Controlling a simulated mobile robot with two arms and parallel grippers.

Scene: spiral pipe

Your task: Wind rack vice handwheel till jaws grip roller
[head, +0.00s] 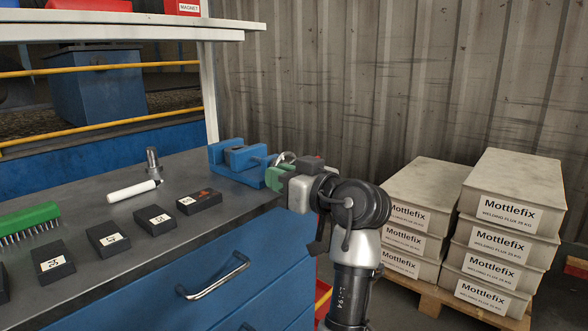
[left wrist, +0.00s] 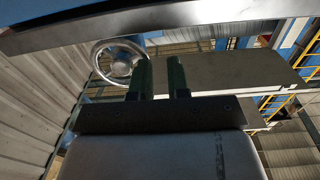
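The blue vice (head: 222,158) stands at the far right corner of the workbench, with a grey block at its jaws. I cannot tell whether that block is the roller. The silver handwheel (head: 286,157) is at the vice's right end, partly hidden behind my left gripper (head: 275,178). In the left wrist view the handwheel (left wrist: 121,68) lies left of the green fingers of my left gripper (left wrist: 160,75), its rim close to the left finger. The fingers are apart with nothing seen between them. Whether they touch the rim is unclear. My right gripper is not in view.
On the workbench (head: 190,160) lie a white cylinder (head: 132,191), an upright metal piece (head: 153,158), several black numbered blocks (head: 155,219) and a green brush (head: 28,218). Mottlefix boxes (head: 507,215) are stacked on a pallet at right. A corrugated wall stands behind.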

